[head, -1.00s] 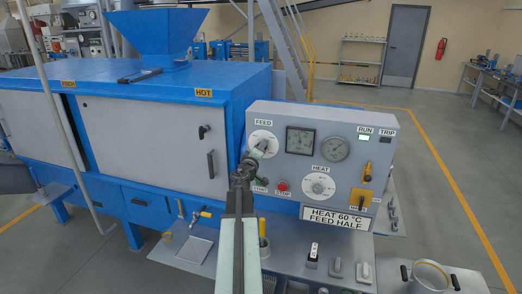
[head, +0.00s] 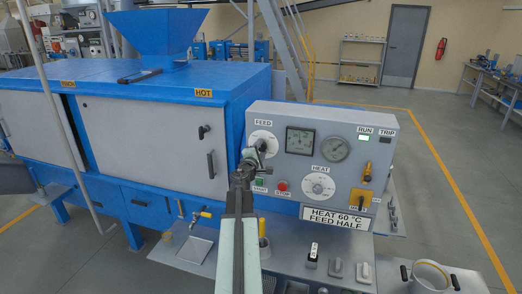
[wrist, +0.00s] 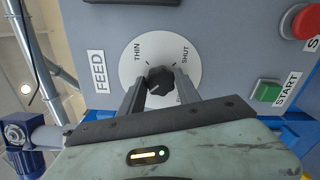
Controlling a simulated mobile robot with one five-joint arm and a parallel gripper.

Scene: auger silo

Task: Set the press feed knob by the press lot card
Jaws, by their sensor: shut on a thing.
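The feed knob (wrist: 160,80) is a dark ribbed knob on a round white dial (wrist: 132,66), under the FEED label. In the wrist view the dial reads THIN and SHUT; another mark is partly hidden by a finger. My gripper (wrist: 160,84) is shut on the knob, one finger at each side. Which mark the knob points to I cannot tell. In the head view my gripper (head: 260,147) covers part of the dial (head: 262,136). The press lot card (head: 337,217) below the panel reads HEAT 60 °C, FEED HALF.
The green START button (wrist: 268,91) and red stop button (wrist: 306,23) sit close to the feed dial. The heat knob (head: 318,187), two gauges and a yellow switch plate (head: 361,199) share the panel. A grey shelf (head: 310,262) juts out below.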

